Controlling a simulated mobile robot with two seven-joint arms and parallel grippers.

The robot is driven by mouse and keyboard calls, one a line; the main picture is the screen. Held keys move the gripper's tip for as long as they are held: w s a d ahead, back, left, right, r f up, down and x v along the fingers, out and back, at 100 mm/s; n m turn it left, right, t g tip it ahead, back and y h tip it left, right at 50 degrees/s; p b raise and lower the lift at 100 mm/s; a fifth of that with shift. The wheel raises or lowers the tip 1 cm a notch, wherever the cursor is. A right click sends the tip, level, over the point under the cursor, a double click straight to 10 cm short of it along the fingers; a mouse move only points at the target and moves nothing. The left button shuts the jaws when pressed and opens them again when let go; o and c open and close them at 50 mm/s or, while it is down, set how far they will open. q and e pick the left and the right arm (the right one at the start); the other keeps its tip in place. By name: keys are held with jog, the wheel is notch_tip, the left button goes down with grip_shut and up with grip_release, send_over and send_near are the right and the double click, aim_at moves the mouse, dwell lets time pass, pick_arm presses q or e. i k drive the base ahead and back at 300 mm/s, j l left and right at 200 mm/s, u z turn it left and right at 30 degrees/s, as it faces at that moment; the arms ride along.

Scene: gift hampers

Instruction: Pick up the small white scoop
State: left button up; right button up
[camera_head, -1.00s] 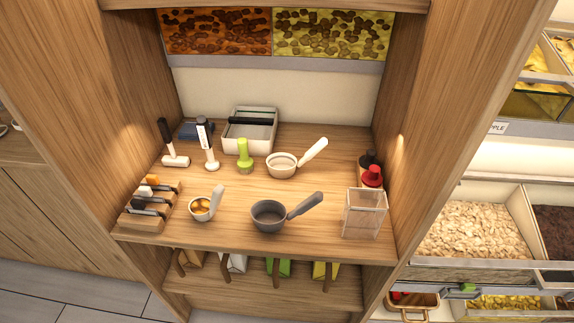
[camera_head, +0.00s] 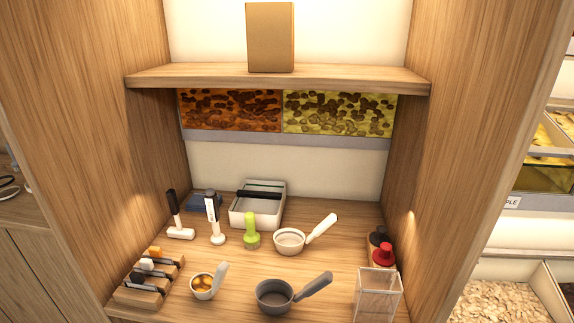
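A small white scoop (camera_head: 203,285) with a golden-looking inside and a short pale handle stands at the front left of the wooden shelf. A larger white scoop (camera_head: 290,241) with a long white handle pointing up to the right is further back, near the middle. A dark grey scoop (camera_head: 275,296) lies at the front, to the right of the small white one. Neither of my grippers shows in the head view.
A wooden block holding several dark-handled items (camera_head: 147,281) is left of the small scoop. A clear box (camera_head: 377,294) is front right. Behind are a green brush (camera_head: 251,232), white-headed tools and a white tray (camera_head: 257,212). Wooden side walls and an upper shelf (camera_head: 275,76) enclose the space.

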aim_at(203, 285)
jog(key=j+z, duration=0.4)
jog(key=j, duration=0.2)
jog(key=j+z, duration=0.35)
jog(key=j, duration=0.3)
